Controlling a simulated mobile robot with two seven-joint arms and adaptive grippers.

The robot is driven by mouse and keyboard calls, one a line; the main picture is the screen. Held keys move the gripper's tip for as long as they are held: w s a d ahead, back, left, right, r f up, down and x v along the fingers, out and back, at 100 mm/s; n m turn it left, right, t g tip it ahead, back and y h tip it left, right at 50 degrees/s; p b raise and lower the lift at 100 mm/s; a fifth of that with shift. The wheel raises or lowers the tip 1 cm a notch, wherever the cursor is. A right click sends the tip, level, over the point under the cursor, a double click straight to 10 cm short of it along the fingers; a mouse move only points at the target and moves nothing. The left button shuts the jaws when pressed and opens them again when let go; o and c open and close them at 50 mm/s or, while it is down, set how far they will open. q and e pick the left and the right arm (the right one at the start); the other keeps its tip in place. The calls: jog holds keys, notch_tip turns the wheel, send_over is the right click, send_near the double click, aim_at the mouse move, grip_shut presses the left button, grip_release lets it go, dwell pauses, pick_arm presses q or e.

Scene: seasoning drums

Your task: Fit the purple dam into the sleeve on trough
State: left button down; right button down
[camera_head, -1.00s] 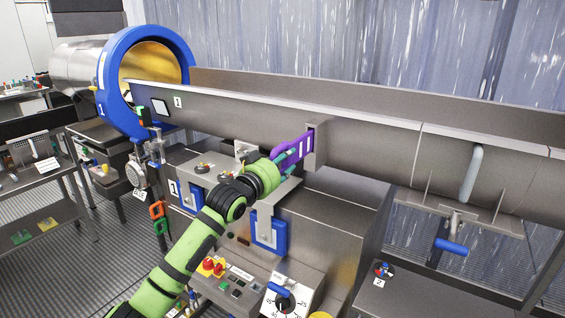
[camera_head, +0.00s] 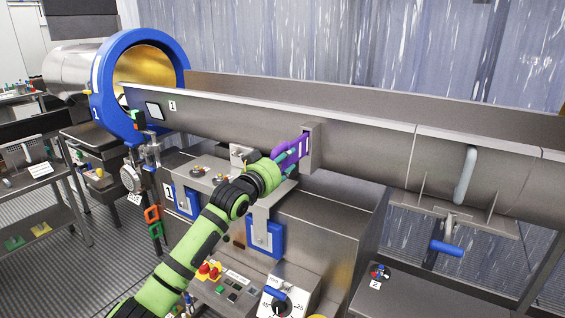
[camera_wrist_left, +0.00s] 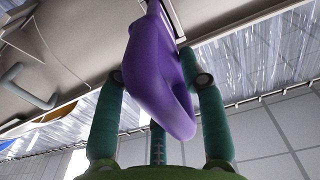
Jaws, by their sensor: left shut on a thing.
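The purple dam (camera_head: 303,145) is in my left gripper (camera_head: 284,162), at the near side of the long grey trough (camera_head: 230,122). The grey sleeve (camera_head: 315,146) stands out from the trough wall. The dam's far end meets the sleeve, and part of the dam shows outside on its left. In the left wrist view the teal fingers of my left gripper (camera_wrist_left: 160,82) are closed around the purple dam's grip (camera_wrist_left: 160,65). The dam's far end reaches a slot-like edge at the top there. How deep it sits is hidden. My right gripper is not in view.
A blue-ringed drum (camera_head: 104,88) stands at the trough's left end. A steel cabinet (camera_head: 325,215) with blue latches (camera_head: 265,238) and a control panel lies below the arm. A blue-handled clamp (camera_head: 447,248) hangs under the trough at the right.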

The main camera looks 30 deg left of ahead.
aim_at(301, 149)
pick_arm(q)
jog(key=shift+w+r, duration=0.2)
jog(key=shift+w, duration=0.9)
jog(key=shift+w+d+b, duration=0.15)
jog(key=shift+w+b, duration=0.3)
jog(key=shift+w, duration=0.95)
jog(key=shift+w+d+b, duration=0.1)
jog(key=shift+w+b, duration=0.6)
jog(key=shift+w, duration=0.55)
jog(key=shift+w+d+f+b, duration=0.15)
jog(key=shift+w+b, duration=1.2)
jog(key=c, duration=0.7)
grip_release()
jog(key=shift+s, duration=0.1)
